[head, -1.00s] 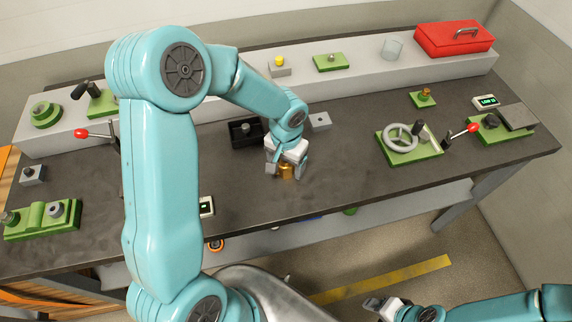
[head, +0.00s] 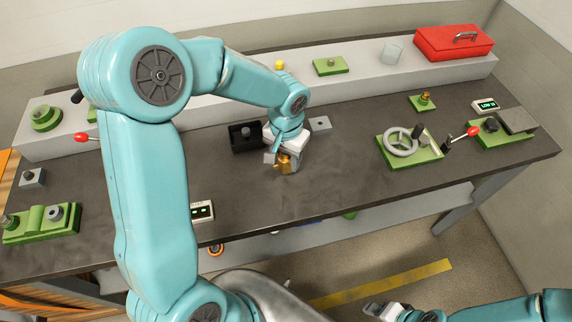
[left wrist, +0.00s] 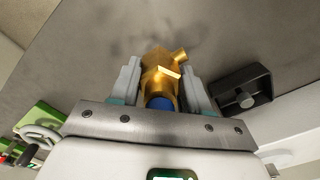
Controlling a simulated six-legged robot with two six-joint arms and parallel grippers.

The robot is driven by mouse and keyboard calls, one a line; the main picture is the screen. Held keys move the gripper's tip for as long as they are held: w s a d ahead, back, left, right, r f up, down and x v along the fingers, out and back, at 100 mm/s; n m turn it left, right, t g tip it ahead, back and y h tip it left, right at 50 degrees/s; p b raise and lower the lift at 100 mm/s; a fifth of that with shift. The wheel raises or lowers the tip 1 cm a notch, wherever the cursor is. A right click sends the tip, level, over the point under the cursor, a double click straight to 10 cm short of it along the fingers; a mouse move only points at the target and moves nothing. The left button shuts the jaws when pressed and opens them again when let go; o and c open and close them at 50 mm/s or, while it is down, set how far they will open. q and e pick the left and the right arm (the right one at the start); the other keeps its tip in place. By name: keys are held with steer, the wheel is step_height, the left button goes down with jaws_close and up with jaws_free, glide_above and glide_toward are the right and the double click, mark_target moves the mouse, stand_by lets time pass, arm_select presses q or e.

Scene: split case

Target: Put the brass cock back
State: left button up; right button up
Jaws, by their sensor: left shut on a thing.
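The brass cock (head: 285,163) is a gold-coloured fitting with a short side spout. My left gripper (head: 283,159) is shut on it, over the middle of the dark bench. In the left wrist view the brass cock (left wrist: 161,72) sits between both fingers, with a blue part below it near the palm. I cannot tell whether the cock touches the bench top. My right gripper (head: 376,308) is at the bottom edge, low in front of the bench, and its jaws are too small to judge.
A black open box (head: 247,137) with a grey post inside stands just left of my left gripper. A small grey block (head: 319,124) is behind right. A green plate with a handwheel (head: 402,141) is further right. Bare bench (head: 330,185) lies between.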

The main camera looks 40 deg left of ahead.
mark_target(286, 168)
arm_select(q)
step_height(286, 168, up, 14)
steer(key=shift+f, duration=0.1)
steer(key=shift+r+b, duration=0.3)
steer(key=shift+b, duration=0.1)
steer(key=b, duration=0.3)
steer(key=shift+r, duration=0.25)
step_height(286, 168, down, 20)
steer(key=shift+r+b, duration=0.25)
steer(key=shift+b, duration=0.1)
steer(key=shift+r, duration=0.1)
steer(key=shift+s, duration=0.1)
steer(key=shift+f+b, duration=0.25)
steer(key=shift+b, duration=0.05)
steer(key=o, duration=1.1)
